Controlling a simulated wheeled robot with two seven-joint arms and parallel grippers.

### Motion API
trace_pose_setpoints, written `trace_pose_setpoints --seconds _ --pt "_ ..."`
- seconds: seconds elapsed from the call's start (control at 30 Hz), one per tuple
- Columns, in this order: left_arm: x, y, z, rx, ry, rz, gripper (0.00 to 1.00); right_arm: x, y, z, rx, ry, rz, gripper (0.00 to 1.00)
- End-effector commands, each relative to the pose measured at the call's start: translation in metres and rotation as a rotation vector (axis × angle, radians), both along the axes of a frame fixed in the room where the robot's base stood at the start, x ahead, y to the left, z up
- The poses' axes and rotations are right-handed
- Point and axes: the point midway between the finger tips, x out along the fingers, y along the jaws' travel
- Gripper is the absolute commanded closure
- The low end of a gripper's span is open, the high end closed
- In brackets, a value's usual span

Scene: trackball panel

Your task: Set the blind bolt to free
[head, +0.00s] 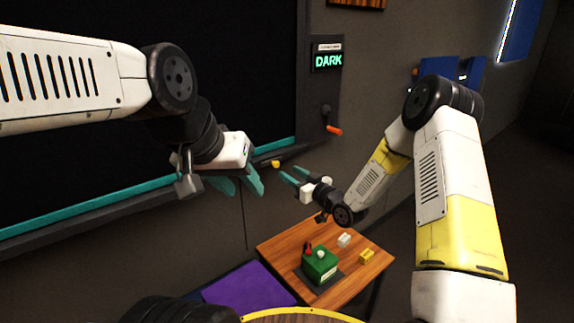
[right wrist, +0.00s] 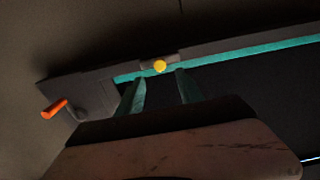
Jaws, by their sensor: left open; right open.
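The blind bolt shows as a small yellow knob (head: 275,163) on a grey mount at the bottom edge of the dark window, by the teal strip. In the right wrist view the yellow knob (right wrist: 160,66) lies beyond my fingertips, in line with the gap between them. My right gripper (head: 290,173) is open and empty, its teal fingers pointing at the knob and apparently apart from it. My left gripper (head: 245,187) is open and empty, hanging in front of the window's lower edge, left of the knob. Any marking for the bolt's positions is too small to read.
A crank with an orange handle (head: 334,130) sits right of the knob, below a lit sign reading DARK (head: 328,60). A wooden table (head: 275,245) below carries a green box with a joystick (head: 320,265), a white block (head: 344,240) and a yellow block (head: 367,257).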

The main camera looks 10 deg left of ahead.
Motion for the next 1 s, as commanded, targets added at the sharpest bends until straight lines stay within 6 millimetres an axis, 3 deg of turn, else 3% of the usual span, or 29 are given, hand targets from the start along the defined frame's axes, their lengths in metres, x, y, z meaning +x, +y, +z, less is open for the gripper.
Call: trace_pose_setpoints --seconds 0.4,0.77,1.0 --pt "0.000 0.000 0.000 0.000 0.000 0.000 0.59 0.042 0.043 0.000 -0.001 0.000 0.001 0.56" --pt "0.000 0.000 0.000 0.000 0.000 0.000 0.59 0.046 0.047 0.001 -0.002 0.002 -0.001 0.56" --pt "0.000 0.000 0.000 0.000 0.000 0.000 0.59 0.046 0.047 0.001 -0.001 0.001 -0.001 1.00"
